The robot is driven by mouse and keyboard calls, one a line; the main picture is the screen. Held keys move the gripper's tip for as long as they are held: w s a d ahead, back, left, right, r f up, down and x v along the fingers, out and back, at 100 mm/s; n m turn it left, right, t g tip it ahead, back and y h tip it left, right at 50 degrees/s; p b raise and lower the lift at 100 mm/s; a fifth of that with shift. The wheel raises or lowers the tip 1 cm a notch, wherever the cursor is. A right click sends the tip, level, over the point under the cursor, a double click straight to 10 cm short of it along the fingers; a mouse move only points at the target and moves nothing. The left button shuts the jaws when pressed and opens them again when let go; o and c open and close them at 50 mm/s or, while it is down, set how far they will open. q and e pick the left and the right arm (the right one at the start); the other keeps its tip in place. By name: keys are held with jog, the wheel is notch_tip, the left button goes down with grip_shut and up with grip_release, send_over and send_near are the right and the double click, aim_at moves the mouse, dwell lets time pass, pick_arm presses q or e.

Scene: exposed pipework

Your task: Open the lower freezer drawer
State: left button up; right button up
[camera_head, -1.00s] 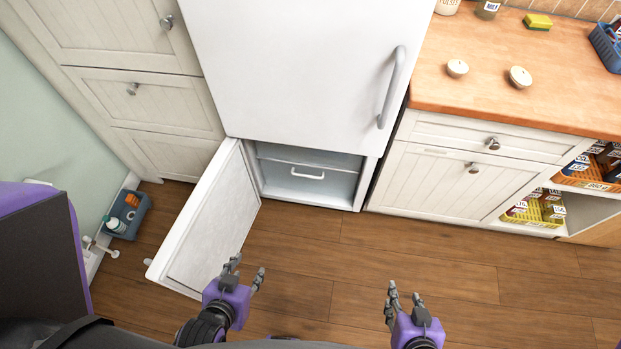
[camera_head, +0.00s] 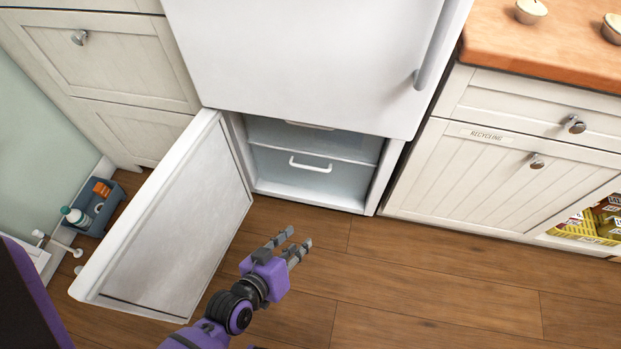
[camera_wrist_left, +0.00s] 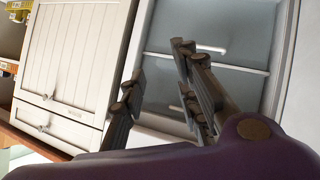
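The freezer door (camera_head: 180,225) stands open, swung out to the left. Behind it, the lower freezer drawer (camera_head: 270,170) is a pale translucent front with a white bar handle (camera_head: 310,165); it looks shut. An upper drawer sits above it, its handle partly hidden by the fridge door's lower edge. My left gripper (camera_head: 296,241) is over the floor in front of the compartment, fingers apart, empty, and touching nothing. In the left wrist view, the picture is roughly upside down; the gripper's fingers (camera_wrist_left: 155,85) show in front of the drawers, with the lower handle (camera_wrist_left: 210,48) near them. My right gripper is out of view.
White cabinets with a recycling drawer (camera_head: 480,175) and a wooden counter (camera_head: 510,50) stand to the right. A blue caddy (camera_head: 98,210) sits by the left wall. Wooden floor (camera_head: 400,285) is clear in front and to the right.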

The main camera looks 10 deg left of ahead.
pick_arm(q)
jog(key=w+d+f+n+t+b, duration=0.15)
jog(key=w+f+n+b, duration=0.25)
jog(key=w+f+b, duration=0.5)
jog(key=w+d+f+n+t+b, duration=0.1)
jog(key=w+f+n+t+b, duration=0.3)
jog(key=w+b, duration=0.6)
jog(key=w+a+f+n+y+b, duration=0.1)
jog(key=w+a+n+y, duration=0.1)
jog(key=w, duration=0.4)
jog(key=w+a+f+n+y+b, duration=0.1)
jog(key=w+a+f+n+y, duration=0.1)
jog(key=w+a+n, duration=0.2)
jog(key=w+n, duration=0.3)
jog(key=shift+a+f+g, duration=0.2)
jog(key=shift+a+g, duration=0.1)
jog(key=shift+g, duration=0.05)
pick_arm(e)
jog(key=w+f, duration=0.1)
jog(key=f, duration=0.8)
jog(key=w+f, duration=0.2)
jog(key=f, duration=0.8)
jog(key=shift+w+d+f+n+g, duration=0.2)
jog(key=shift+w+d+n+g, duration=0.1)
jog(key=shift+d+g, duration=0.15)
pick_arm(q)
grip_shut()
